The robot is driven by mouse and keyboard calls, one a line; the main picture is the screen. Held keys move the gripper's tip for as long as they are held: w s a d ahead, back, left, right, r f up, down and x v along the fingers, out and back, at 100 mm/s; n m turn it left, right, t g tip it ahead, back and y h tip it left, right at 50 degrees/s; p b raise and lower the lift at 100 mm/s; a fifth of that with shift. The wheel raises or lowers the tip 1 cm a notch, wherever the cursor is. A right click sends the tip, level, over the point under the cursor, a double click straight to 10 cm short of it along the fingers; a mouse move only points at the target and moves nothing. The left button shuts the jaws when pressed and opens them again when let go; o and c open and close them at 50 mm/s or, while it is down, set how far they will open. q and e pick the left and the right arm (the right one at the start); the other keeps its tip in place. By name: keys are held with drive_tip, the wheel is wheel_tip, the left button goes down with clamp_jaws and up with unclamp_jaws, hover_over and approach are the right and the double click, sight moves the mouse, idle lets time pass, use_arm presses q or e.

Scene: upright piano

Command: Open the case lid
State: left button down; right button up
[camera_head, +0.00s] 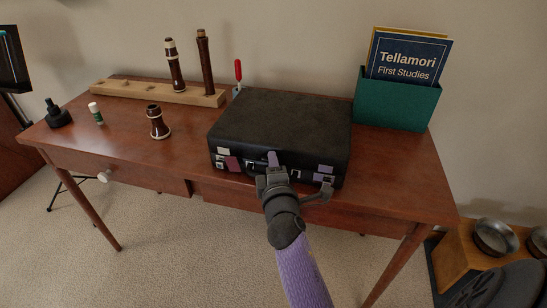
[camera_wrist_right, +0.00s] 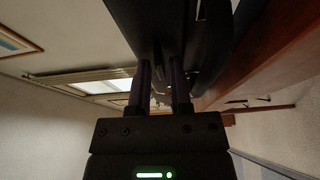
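The black case (camera_head: 280,125) lies flat on the wooden desk with its lid (camera_head: 285,112) down. Its front has latches and colored stickers. My right gripper (camera_head: 273,158) is at the middle of the case front, its purple finger against or just before the lid's front edge. In the right wrist view, the two fingers (camera_wrist_right: 163,88) stand apart with a gap between them, close under the dark case (camera_wrist_right: 160,25). I cannot tell whether they touch it. My left gripper is out of view.
The desk (camera_head: 115,145) holds a wooden stand (camera_head: 150,93) with instrument joints, another joint (camera_head: 158,122), a red-handled tool (camera_head: 238,72) close behind the case, and a green book box (camera_head: 395,100) close on its right.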

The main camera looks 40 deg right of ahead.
drive_tip(key=shift+a, duration=0.1)
clamp_jaws()
idle(0.5)
idle(0.7)
